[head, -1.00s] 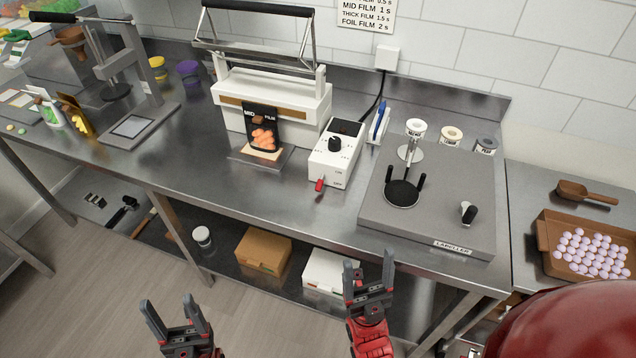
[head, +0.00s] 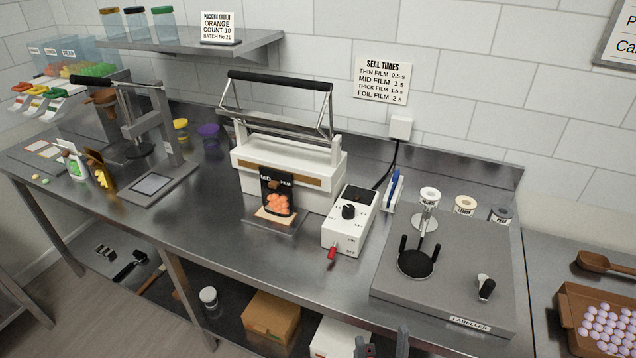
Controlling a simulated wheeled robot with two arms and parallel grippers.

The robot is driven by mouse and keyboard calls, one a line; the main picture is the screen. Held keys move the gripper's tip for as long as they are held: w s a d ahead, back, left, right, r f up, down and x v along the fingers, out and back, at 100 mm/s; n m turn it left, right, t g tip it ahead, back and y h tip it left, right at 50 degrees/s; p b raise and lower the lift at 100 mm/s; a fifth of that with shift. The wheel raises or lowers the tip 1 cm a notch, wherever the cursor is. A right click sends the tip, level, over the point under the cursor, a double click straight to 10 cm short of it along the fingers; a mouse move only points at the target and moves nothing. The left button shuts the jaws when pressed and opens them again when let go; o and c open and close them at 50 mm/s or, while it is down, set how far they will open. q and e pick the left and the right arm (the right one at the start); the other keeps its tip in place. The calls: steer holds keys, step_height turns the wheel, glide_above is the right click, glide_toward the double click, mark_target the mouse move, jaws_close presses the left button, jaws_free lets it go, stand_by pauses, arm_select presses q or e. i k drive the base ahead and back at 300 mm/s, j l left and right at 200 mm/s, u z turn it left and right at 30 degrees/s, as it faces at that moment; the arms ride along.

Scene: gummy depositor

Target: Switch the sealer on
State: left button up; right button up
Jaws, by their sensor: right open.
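The white sealer (head: 243,183) stands on the steel bench with its black-handled bar (head: 275,80) raised. A dark pouch marked MID FILM (head: 277,197) with orange sweets stands upright at its front. The white control box (head: 344,234) sits just right of the sealer. It has a black knob (head: 349,211) on top and a red switch lever (head: 331,253) at its front end. My right gripper (head: 381,346) shows only its fingertips at the bottom edge; it is open, in front of and below the box, apart from it. My left gripper is out of view.
A grey labeller (head: 455,270) stands right of the control box, with a blue pen in a holder (head: 394,188) behind. A wall sign (head: 382,80) lists seal times. A press (head: 150,130) stands at left. The bench front before the box is clear.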

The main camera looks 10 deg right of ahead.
mark_target(331, 253)
steer(key=i+j+z, duration=0.15)
steer(key=j+z, duration=0.15)
steer(key=j, duration=0.3)
steer(key=j+z, duration=0.3)
steer(key=j, duration=0.35)
steer(key=i, duration=0.05)
